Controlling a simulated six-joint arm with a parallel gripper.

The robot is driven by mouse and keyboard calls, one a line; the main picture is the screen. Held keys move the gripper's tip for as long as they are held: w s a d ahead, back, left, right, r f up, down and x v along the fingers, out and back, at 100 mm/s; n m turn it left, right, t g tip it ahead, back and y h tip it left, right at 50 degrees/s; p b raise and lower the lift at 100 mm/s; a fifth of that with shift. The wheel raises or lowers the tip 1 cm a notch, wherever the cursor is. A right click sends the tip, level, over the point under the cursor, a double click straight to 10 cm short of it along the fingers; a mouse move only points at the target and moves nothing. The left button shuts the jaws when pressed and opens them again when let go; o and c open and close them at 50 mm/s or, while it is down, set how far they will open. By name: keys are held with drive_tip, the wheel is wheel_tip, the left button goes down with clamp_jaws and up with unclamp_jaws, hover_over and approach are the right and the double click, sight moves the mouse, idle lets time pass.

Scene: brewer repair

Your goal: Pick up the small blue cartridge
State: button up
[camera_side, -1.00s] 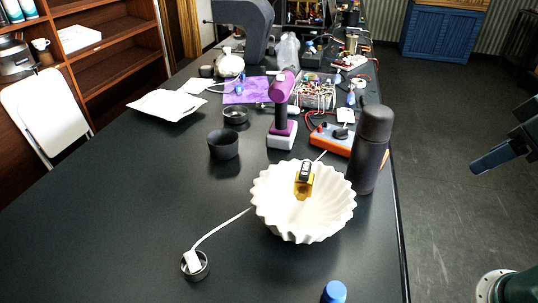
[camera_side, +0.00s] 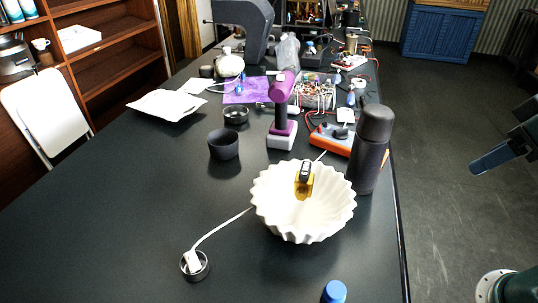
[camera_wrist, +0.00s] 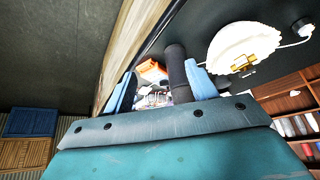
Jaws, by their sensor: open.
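A small blue cylinder (camera_side: 334,292), which looks like the cartridge, stands on the dark table at the bottom edge of the side view, partly cut off. I cannot make it out in the wrist view. My gripper (camera_wrist: 160,88) is open and empty, with its two light blue fingers spread apart. In the side view, part of my gripper (camera_side: 497,158) shows at the right, over the floor beyond the table's right edge. It is well apart from the blue cylinder, up and to the right of it in the picture.
A white fluted bowl (camera_side: 285,222) holding a gold-and-black item (camera_side: 304,187) stands behind the cylinder. A tall dark bottle (camera_side: 370,150) is near the right table edge. A white cable runs to a small dark ring (camera_side: 202,271). The front left table is clear.

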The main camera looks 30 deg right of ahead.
drive_tip(key=n+g+y, duration=0.3)
drive_tip(key=n+g, duration=0.1)
drive_tip(key=n, duration=1)
approach(337, 289)
drive_tip(key=shift+w+d+r, duration=0.1)
drive_tip(key=shift+w+r, duration=0.05)
drive_tip(key=shift+r, duration=0.7)
drive_tip(key=shift+f, duration=0.1)
drive_tip(key=shift+x, duration=4.2)
drive_tip(key=shift+m, duration=0.3)
drive_tip(key=shift+s+x, duration=0.2)
drive_tip(key=shift+x, duration=1.1)
drive_tip(key=shift+s+x, duration=0.15)
drive_tip(key=shift+x, duration=1.1)
